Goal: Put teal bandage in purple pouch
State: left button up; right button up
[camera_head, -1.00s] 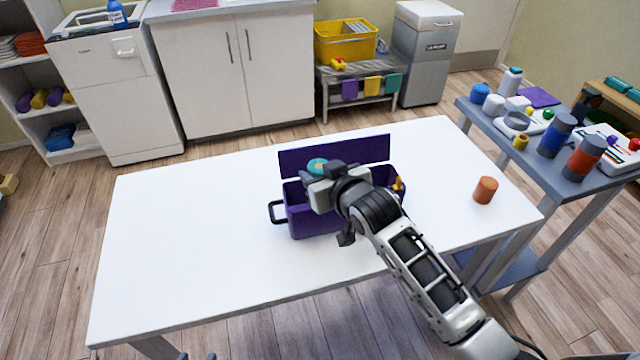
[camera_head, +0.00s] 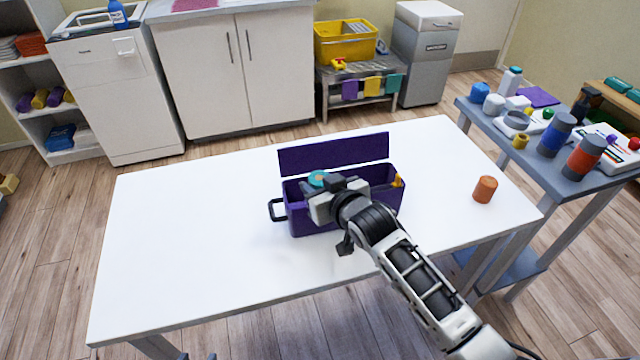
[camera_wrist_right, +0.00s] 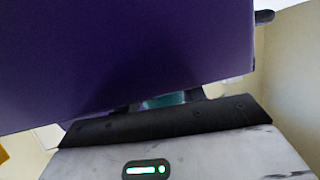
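The purple pouch (camera_head: 300,222) stands open on the white table, its lid (camera_head: 335,154) raised at the back and a dark handle at its left. It fills the upper part of the right wrist view (camera_wrist_right: 130,50). My right gripper (camera_head: 320,186) is over the pouch's left half, shut on the teal bandage (camera_head: 317,178), at about the height of the rim. In the right wrist view the bandage (camera_wrist_right: 165,99) shows between the fingers, partly hidden by purple. Only small dark tips of what seems my left gripper (camera_head: 197,356) show at the bottom edge.
A small yellow-orange item (camera_head: 397,181) shows at the pouch's right end. An orange cylinder (camera_head: 485,189) stands on the white table (camera_head: 190,240) to the right. A side table (camera_head: 560,165) at the right holds bottles and other items. The table's left half is clear.

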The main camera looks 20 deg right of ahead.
jog(key=o, duration=0.3)
jog(key=shift+s+f, duration=0.2)
jog(key=shift+f, duration=0.45)
jog(key=shift+d+r, duration=0.1)
jog(key=shift+r, duration=0.15)
jog(key=shift+w+r+p, duration=0.1)
jog(key=shift+r+p, duration=0.3)
jog(key=shift+r, duration=0.15)
jog(key=v, duration=1.2)
jog(key=s+f, duration=0.2)
jog(key=f, duration=0.1)
jog(key=s+f+g, duration=0.1)
jog(key=s+f, duration=0.2)
jog(key=s+f+g, duration=0.1)
jog(key=s+f, duration=0.1)
jog(key=f, duration=0.2)
jog(key=shift+s+a, duration=0.15)
jog(key=shift+a, duration=0.1)
jog(key=s+f+g, duration=0.1)
jog(key=s+f, duration=0.5)
jog(key=shift+s+h, duration=0.3)
jog(key=shift+s, duration=0.1)
jog(key=shift+a+r, duration=0.1)
jog(key=shift+a, duration=0.05)
